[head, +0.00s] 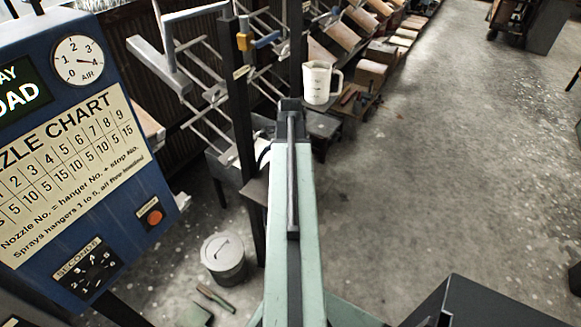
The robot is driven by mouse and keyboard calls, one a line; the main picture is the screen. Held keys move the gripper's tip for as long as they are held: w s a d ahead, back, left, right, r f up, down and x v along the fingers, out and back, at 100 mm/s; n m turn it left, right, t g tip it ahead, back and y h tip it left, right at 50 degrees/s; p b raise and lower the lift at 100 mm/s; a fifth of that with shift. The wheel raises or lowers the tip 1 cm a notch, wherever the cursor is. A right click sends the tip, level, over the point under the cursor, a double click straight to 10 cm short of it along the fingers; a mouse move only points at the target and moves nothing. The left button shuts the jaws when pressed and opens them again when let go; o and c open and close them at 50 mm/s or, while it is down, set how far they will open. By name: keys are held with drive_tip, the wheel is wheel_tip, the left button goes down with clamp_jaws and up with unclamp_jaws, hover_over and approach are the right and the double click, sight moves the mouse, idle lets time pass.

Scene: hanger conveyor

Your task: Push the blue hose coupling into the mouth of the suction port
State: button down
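A small blue piece (265,40) sits at the upper middle, on the rails beside a dark upright post; it may be the hose coupling, but it is too small to be sure. I cannot make out the mouth of a suction port. My gripper (290,105) is at the far end of my pale green arm, below and right of the blue piece in the picture. Its fingertips are not clear, and I cannot tell whether it holds anything.
A white measuring jug (317,84) is just beyond my gripper, to the right. A blue control panel (135,165) with dials and a nozzle chart fills the left. A lidded metal can (223,258) stands on the floor.

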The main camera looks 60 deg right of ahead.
drive_tip(key=shift+f+b, duration=0.4)
drive_tip(key=shift+f, duration=0.05)
drive_tip(key=c, duration=1.3)
unclamp_jaws()
drive_tip(key=o, duration=0.6)
drive_tip(key=shift+r, duration=0.1)
wheel_tip(320, 180, up, 8)
drive_tip(key=p, duration=0.8)
